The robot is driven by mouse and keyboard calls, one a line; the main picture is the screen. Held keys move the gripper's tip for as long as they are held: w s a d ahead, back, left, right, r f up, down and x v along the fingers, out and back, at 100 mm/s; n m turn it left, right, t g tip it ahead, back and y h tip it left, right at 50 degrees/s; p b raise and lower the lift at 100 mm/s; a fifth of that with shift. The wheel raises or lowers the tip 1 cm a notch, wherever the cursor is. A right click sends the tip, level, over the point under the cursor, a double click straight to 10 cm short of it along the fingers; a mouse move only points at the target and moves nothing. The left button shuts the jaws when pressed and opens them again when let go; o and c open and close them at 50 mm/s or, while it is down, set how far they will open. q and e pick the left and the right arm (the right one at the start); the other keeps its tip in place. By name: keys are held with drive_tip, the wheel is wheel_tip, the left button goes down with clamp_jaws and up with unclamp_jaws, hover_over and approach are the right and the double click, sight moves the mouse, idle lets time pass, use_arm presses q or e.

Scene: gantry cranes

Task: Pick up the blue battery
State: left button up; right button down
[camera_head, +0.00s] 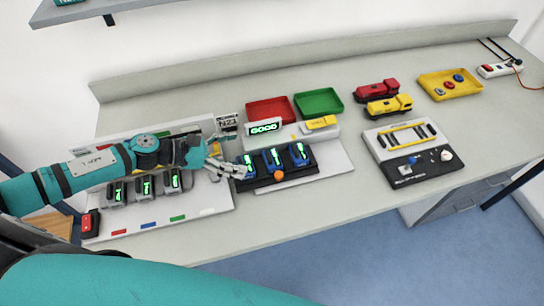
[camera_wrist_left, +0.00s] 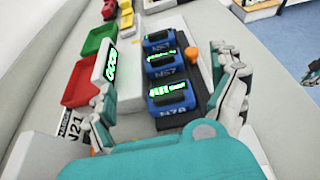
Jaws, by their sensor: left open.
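Three blue batteries stand in a row in a black holder (camera_head: 262,181) right of my left gripper. The nearest blue battery (camera_head: 249,166) is close to the fingertips; the middle one (camera_head: 272,159) and far one (camera_head: 298,154) stand beyond. In the left wrist view the nearest battery (camera_wrist_left: 171,98), labelled N78, lies between my open fingers, with the middle (camera_wrist_left: 167,66) and far (camera_wrist_left: 158,41) ones behind. My left gripper (camera_head: 229,161) is open and empty; it also shows in the wrist view (camera_wrist_left: 166,100). I cannot tell whether it touches anything. My right gripper is out of view.
A lit "GOOD" display (camera_head: 264,128) stands behind the holder, and an orange knob (camera_head: 278,175) sits at its front. Several grey batteries (camera_head: 144,186) stand under my left arm. Red (camera_head: 270,111) and green (camera_head: 318,103) trays lie behind. Toy trucks (camera_head: 388,104) stand farther right.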

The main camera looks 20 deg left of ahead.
sight(270, 155)
use_arm(q)
drive_tip(key=p+x, duration=0.1)
drive_tip(key=x, duration=0.2)
drive_tip(key=shift+w+d, duration=0.1)
drive_tip(key=shift+d, duration=0.15)
drive_tip(key=shift+w+d+f+p, duration=0.2)
drive_tip(key=shift+w+d+p, duration=0.1)
drive_tip(key=shift+d+p, duration=0.15)
drive_tip(key=p+x, duration=0.2)
drive_tip(key=x, duration=0.1)
drive_tip(key=shift+w+f, duration=0.2)
drive_tip(key=shift+f, duration=0.1)
drive_tip(key=shift+w+d+f, duration=0.15)
drive_tip(key=shift+d+f, duration=0.15)
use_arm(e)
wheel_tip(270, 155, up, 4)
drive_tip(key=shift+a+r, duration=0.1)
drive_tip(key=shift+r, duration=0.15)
use_arm(q)
drive_tip(key=shift+c, duration=0.2)
drive_tip(key=shift+c, duration=1.2)
drive_tip(key=c, duration=1.3)
drive_tip(key=shift+c, duration=0.5)
